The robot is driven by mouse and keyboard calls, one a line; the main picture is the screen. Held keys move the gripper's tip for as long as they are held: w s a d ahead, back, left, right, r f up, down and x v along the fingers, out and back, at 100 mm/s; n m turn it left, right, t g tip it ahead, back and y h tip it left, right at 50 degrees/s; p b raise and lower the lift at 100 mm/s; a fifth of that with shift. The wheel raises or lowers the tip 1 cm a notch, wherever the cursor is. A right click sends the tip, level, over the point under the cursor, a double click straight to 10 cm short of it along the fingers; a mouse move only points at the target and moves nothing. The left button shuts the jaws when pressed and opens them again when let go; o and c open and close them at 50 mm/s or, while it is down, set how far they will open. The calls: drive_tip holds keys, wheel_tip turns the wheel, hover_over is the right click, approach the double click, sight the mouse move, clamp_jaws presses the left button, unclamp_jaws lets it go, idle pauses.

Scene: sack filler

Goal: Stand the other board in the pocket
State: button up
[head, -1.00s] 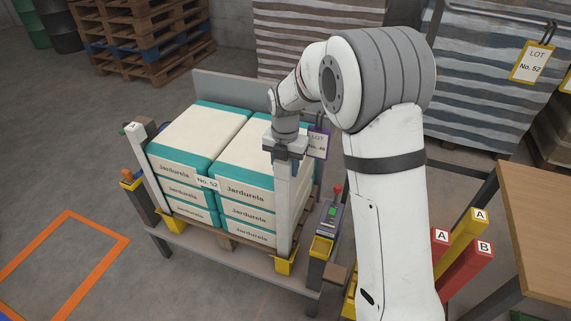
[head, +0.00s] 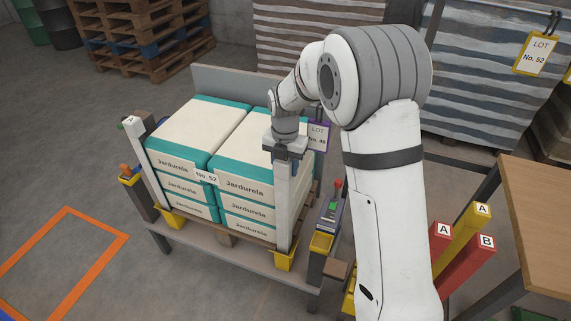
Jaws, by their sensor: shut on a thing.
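My gripper (head: 284,152) is shut on the upper end of a pale grey upright board (head: 284,205) at the front right corner of the sack stack. The board's lower end meets a yellow pocket (head: 285,261); how deep it sits cannot be told. The other pale board (head: 149,165) stands at the front left corner, leaning slightly in the picture, with its foot at a yellow pocket (head: 172,218).
Teal and cream Jardurela sacks (head: 253,187) fill the space between the boards, with a "No. 52" label on front. A control post (head: 330,215) with a red button stands close right of the held board. Red and yellow lettered posts (head: 467,232) stand further right.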

drive_tip(key=o, duration=1.5)
drive_tip(key=shift+r, duration=3.9)
drive_tip(key=shift+r, duration=0.1)
